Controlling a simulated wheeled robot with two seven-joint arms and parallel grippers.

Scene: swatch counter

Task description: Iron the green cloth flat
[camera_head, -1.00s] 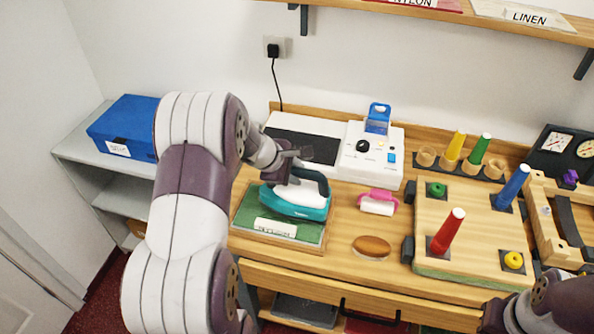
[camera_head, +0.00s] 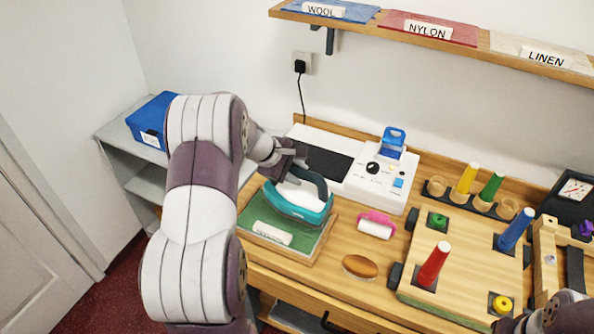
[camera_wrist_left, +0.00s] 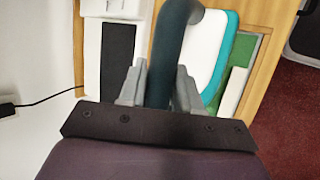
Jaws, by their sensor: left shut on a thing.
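The green cloth (camera_head: 250,218) lies on a wood-edged board at the left of the counter, with a white label (camera_head: 271,232) on it. A teal and white iron (camera_head: 300,208) with a dark handle rests on or just over the cloth; I cannot tell whether its sole touches. My left gripper (camera_head: 300,165) is shut on the iron's handle; the handle (camera_wrist_left: 172,60) also shows between the fingers in the left wrist view, with the cloth (camera_wrist_left: 243,48) beside the iron. The iron covers part of the cloth. My right arm shows at the lower right corner, its fingers not clearly visible.
A white device (camera_head: 378,183) with a dark plate and a knob stands behind the iron. A pink roller (camera_head: 376,224) and a brown oval brush (camera_head: 360,266) lie to the right. A pegboard (camera_head: 455,270) with coloured cones stands further right. A shelf (camera_head: 460,52) hangs above.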

